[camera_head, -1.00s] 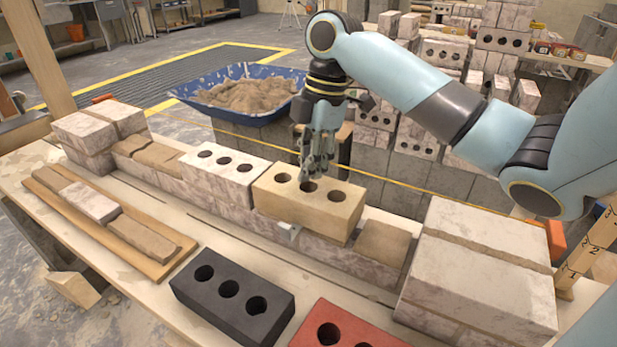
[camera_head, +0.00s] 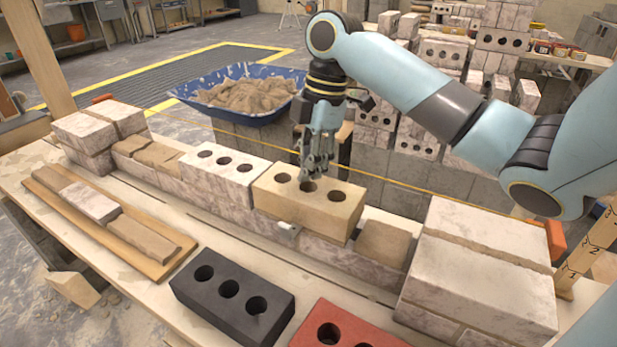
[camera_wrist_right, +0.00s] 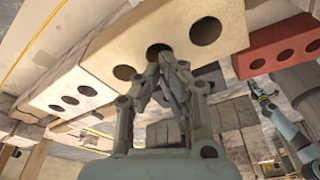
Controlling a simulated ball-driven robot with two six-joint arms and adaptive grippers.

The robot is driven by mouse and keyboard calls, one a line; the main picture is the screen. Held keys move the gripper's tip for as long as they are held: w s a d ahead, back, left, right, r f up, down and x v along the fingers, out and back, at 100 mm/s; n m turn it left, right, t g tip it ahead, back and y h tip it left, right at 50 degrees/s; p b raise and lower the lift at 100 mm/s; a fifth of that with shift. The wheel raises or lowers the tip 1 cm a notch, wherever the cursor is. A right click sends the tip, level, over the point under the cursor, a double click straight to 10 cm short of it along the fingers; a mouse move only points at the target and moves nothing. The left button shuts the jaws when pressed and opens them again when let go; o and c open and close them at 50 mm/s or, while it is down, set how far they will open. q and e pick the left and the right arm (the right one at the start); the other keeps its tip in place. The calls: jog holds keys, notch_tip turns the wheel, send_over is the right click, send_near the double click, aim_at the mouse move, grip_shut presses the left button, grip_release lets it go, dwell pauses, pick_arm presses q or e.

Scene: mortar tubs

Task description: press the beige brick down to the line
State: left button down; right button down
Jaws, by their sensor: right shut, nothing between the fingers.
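The beige brick (camera_head: 290,211) lies on the wall course, with three round holes in its top. It also shows in the right wrist view (camera_wrist_right: 180,27). My right gripper (camera_head: 308,180) points down over its middle hole, shut and empty, its fingertips touching or nearly touching the brick top; I cannot tell which. The right wrist view shows the fingertips (camera_wrist_right: 165,60) at the middle hole. The yellow line (camera_head: 432,194) runs along behind the brick; I cannot tell whether the brick's top is level with it. My left gripper is not in view.
A white holed brick (camera_head: 221,172) sits left of the beige one, and a mortar bed (camera_head: 383,243) lies to its right. A taller block stack (camera_head: 478,272) stands at the right end. A black brick (camera_head: 232,303) and a red brick (camera_head: 345,328) lie in front.

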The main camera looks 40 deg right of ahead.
aim_at(309, 187)
jog(key=shift+f+b, duration=0.45)
jog(key=shift+f, duration=0.45)
dwell(0.4)
jog(key=shift+s+f+p, duration=0.15)
jog(key=shift+f+p, duration=0.6)
jog(key=shift+p, duration=0.3)
dwell(3.7)
jog(key=shift+r, duration=0.1)
notch_tip(309, 187, up, 5)
jog(key=p, duration=0.5)
jog(key=shift+r, duration=0.1)
dwell(0.5)
